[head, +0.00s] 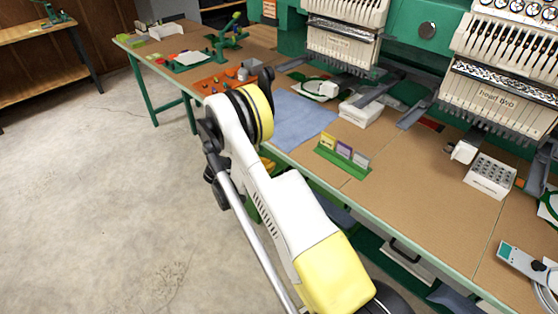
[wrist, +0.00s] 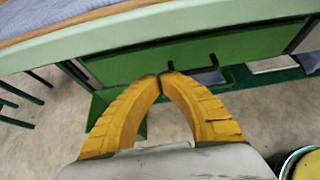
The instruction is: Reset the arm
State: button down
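My arm (head: 290,205) reaches from the bottom of the head view up and left, along the front edge of the worktable (head: 440,205). My gripper (wrist: 163,75) shows in the wrist view. Its two yellow ribbed fingers bow outward and come together at the tips, with nothing visible between them. The fingers are below the table edge (wrist: 150,35), in front of a green panel (wrist: 190,55) under the table. In the head view the gripper is mostly hidden by my arm.
A blue cloth (head: 298,116) lies on the table beside my arm. A green holder with small cards (head: 342,157) stands near the front edge. White embroidery machine heads (head: 343,35) line the back. A white box (head: 490,176) stands at right. Bare concrete floor (head: 85,200) lies open at left.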

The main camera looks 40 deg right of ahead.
jog(key=p+v, duration=0.1)
jog(key=v, duration=0.4)
